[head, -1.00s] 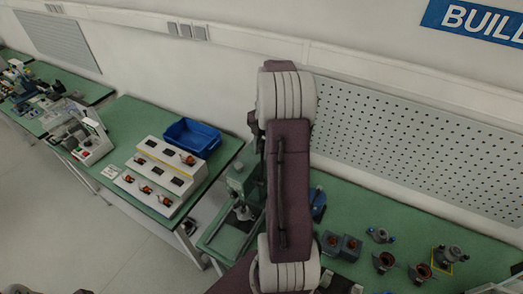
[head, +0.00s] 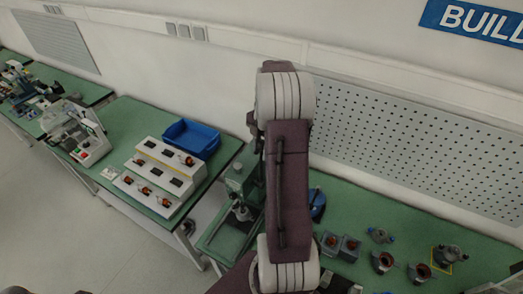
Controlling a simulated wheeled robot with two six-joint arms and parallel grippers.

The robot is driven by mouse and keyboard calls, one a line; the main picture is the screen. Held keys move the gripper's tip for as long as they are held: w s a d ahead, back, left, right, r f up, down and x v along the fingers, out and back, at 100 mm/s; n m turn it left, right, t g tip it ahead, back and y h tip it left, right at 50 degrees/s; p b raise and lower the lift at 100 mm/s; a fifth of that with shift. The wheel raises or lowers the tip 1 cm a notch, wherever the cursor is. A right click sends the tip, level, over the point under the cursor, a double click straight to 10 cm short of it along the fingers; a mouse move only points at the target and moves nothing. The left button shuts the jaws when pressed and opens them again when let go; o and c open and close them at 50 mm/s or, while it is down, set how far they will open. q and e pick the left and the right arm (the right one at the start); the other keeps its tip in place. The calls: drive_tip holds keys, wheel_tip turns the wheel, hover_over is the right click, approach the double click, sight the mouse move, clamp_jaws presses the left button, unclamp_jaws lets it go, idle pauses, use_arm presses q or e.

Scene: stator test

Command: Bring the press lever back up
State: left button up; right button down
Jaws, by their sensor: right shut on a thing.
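My right gripper (head: 257,143) shows only as a small dark part at the left edge of the arm, above the press. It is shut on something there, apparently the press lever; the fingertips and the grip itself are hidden. My left gripper is not in view.
A blue bin (head: 191,138) and a white stepped rack (head: 160,177) with copper-wound parts stand on the left bench. Several motor parts (head: 383,261) and a blue item (head: 317,204) are on the right bench. A perforated wall panel (head: 420,150) rises behind it.

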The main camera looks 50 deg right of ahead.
drive_tip(key=c, duration=1.1)
unclamp_jaws()
drive_tip(key=shift+o, duration=0.2)
drive_tip(key=shift+d+r, duration=0.1)
drive_tip(key=shift+r, duration=0.15)
drive_tip(key=r, duration=0.2)
drive_tip(key=r+b, duration=0.1)
drive_tip(key=r, duration=0.2)
drive_tip(key=d+r+b, duration=0.1)
drive_tip(key=r, duration=0.1)
drive_tip(key=shift+w+r, duration=0.1)
drive_tip(key=shift+r, duration=0.65)
drive_tip(key=shift+c, duration=0.3)
